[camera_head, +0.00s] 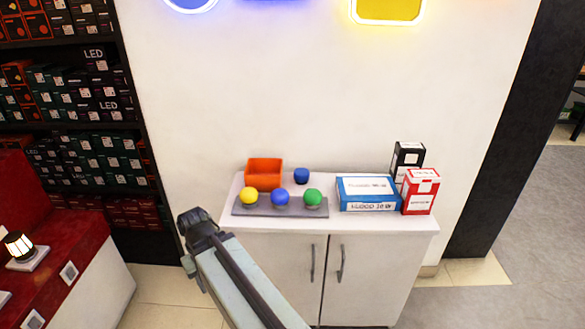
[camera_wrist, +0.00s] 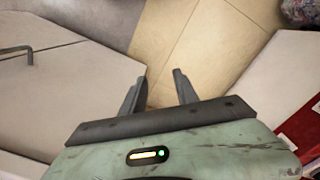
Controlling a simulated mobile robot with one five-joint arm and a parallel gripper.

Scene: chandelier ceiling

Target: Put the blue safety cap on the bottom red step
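A small blue cylinder (camera_head: 301,175), which looks like the safety cap, stands upright on the white cabinet top, right of an orange bin. Red steps stand at the left edge of the head view; their lower red tread (camera_head: 85,236) shows above a white side. A red strip also shows at the right edge of the wrist view (camera_wrist: 297,132). My gripper is open and empty in the wrist view (camera_wrist: 158,84), pointing down over the floor. In the head view my arm's end is left of the cabinet, apart from the cap; the fingers are not clear there.
The white cabinet (camera_head: 370,270) also holds the orange bin (camera_head: 264,172), a grey holder (camera_head: 255,210) with yellow, blue and green balls, and blue, black and red boxes at right. A small lamp (camera_head: 19,245) stands on the red steps. Shelves of boxes stand at left.

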